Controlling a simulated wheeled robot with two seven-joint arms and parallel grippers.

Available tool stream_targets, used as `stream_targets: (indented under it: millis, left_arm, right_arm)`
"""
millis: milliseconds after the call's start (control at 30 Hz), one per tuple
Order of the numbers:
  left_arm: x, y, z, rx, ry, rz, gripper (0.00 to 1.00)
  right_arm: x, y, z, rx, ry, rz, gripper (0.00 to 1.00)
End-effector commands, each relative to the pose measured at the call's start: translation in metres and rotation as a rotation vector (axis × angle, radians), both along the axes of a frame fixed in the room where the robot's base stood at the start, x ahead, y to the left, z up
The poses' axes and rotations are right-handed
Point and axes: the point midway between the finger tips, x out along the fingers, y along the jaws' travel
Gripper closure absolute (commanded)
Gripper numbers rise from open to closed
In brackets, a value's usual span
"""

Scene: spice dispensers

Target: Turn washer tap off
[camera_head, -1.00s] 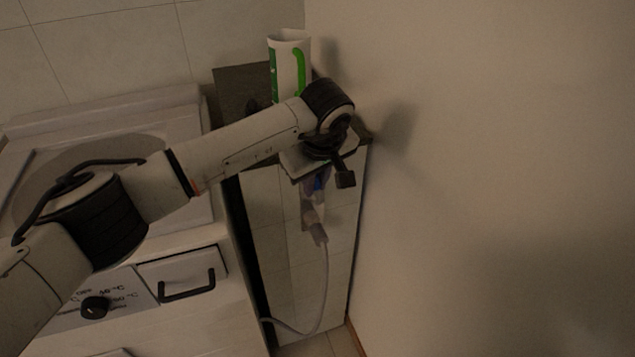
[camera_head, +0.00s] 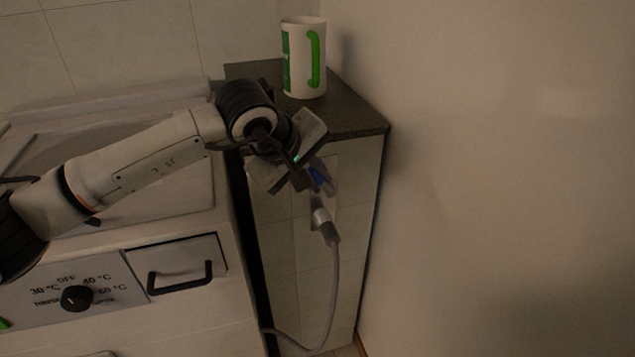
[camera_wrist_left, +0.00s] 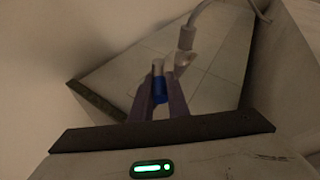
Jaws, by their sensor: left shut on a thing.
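The washer tap, with a blue handle (camera_head: 319,175), is on the tiled front of a narrow cabinet. Its silver outlet (camera_head: 321,216) points down into a grey hose (camera_head: 333,280). My left gripper (camera_head: 312,181) is at the tap, its fingers shut on the blue handle. In the left wrist view the blue handle (camera_wrist_left: 160,86) sits between the two fingertips (camera_wrist_left: 160,100), and the metal outlet with hose (camera_wrist_left: 185,58) is just beyond. The fingers hide part of the tap body. My right gripper is in neither view.
A washing machine with a dial (camera_head: 77,298) and a drawer handle (camera_head: 180,280) stands at the left. A white and green container (camera_head: 304,60) stands on the dark cabinet top (camera_head: 350,112). A bare wall (camera_head: 500,180) closes the right side.

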Motion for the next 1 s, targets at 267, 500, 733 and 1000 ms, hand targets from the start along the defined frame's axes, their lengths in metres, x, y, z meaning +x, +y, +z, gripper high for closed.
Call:
stream_targets:
  millis: [267, 500, 733, 1000]
  left_arm:
    - [0.001, 0.001, 0.001, 0.000, -0.001, 0.003, 1.00]
    - [0.001, 0.001, 0.000, 0.000, -0.001, 0.002, 0.67]
    - [0.000, 0.001, 0.002, 0.000, -0.002, 0.001, 0.67]
    - [-0.019, 0.015, 0.034, 0.000, -0.006, 0.001, 0.67]
  right_arm:
    - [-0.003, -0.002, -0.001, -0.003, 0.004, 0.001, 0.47]
    - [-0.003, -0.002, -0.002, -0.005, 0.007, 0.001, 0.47]
    - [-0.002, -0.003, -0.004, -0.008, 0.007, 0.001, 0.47]
    - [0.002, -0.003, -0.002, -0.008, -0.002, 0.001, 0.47]
